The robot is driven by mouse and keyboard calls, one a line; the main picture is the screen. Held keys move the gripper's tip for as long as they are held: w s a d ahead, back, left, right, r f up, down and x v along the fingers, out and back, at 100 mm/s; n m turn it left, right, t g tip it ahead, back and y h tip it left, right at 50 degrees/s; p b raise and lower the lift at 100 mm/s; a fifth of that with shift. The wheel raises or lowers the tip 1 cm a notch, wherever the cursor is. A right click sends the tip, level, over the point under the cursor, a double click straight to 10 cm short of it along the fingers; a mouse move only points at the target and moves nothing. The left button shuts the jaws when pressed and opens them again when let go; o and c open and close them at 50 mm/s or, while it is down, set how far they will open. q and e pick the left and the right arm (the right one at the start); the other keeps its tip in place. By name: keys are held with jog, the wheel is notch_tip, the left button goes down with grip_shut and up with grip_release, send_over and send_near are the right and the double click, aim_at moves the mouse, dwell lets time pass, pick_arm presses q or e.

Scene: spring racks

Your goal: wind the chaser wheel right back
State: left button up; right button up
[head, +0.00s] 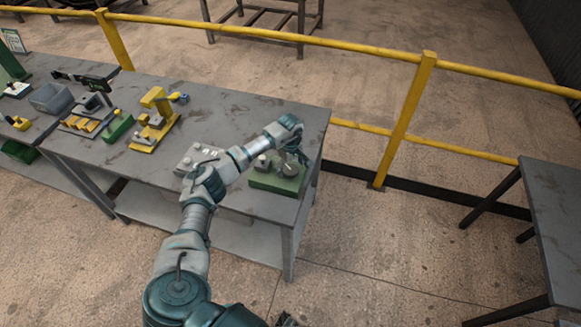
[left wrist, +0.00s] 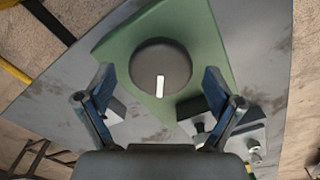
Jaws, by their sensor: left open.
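A dark round wheel (left wrist: 160,62) with a white mark on its face sits on a green base (left wrist: 108,42) in the left wrist view. The mark points toward my gripper's palm. In the head view the green base (head: 270,183) is at the right end of the grey bench, with my arm and gripper hiding part of what stands on it. My left gripper (left wrist: 158,84) is open, its fingers spread to either side of the wheel's near edge; I cannot tell whether they touch it. It also shows above the base in the head view (head: 296,150).
A grey block with small pale parts (head: 203,156) stands left of the green base. Farther left on the bench are a yellow device (head: 155,120), a green block (head: 118,127) and a grey bin (head: 50,98). A yellow railing (head: 408,110) runs behind. Another table (head: 555,215) stands right.

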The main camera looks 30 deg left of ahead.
pick_arm(q)
jog(key=c, duration=1.1)
jog(key=shift+c, duration=0.2)
jog(key=shift+n, duration=0.4)
